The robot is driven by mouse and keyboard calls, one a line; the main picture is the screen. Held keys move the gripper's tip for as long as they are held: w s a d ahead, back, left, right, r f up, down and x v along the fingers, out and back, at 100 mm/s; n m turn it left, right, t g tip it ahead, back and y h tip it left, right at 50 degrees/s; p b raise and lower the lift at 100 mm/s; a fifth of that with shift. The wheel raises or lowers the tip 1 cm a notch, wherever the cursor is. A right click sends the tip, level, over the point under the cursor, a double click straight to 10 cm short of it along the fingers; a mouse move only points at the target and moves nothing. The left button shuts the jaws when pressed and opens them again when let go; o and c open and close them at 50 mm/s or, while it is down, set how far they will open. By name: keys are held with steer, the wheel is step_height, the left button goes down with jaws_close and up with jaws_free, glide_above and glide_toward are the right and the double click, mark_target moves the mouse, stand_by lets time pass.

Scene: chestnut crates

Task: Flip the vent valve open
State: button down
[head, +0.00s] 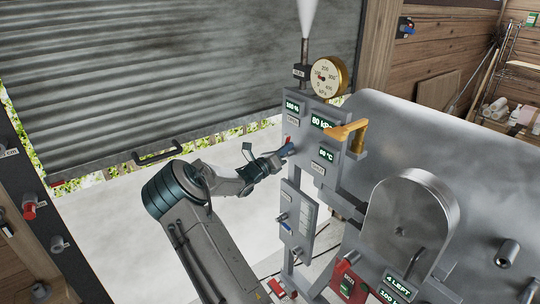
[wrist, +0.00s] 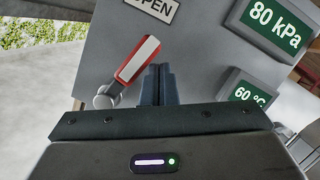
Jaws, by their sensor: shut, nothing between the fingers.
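A lever with a red edge and a white face (wrist: 138,60) is on the grey panel (wrist: 205,50) in the wrist view. It tilts up and right from a round pivot (wrist: 104,97), its tip below an OPEN plate (wrist: 152,10). My gripper (wrist: 159,80) is shut and empty, its fingers just right of the lever; I cannot tell whether they touch it. In the head view my gripper (head: 286,151) is at the left part of the panel (head: 300,140), and only a little red of the lever (head: 289,140) shows.
A pressure gauge (head: 326,77) tops the panel, beside a pipe (head: 305,50) giving off white steam. A yellow handle (head: 347,132) sticks out on the right, near a large metal tank (head: 420,125). Displays read 80 kPa (wrist: 275,25) and 60 °C. Open floor lies left of the panel.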

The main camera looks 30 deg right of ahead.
steer(key=shift+w+d+r, duration=0.1)
steer(key=shift+w+r, duration=0.45)
steer(key=shift+w, duration=0.3)
stand_by(0.3)
steer(key=s+a+b, duration=0.2)
steer(key=s+a, duration=0.5)
steer(key=a, duration=0.2)
steer(key=shift+a, duration=0.15)
stand_by(0.5)
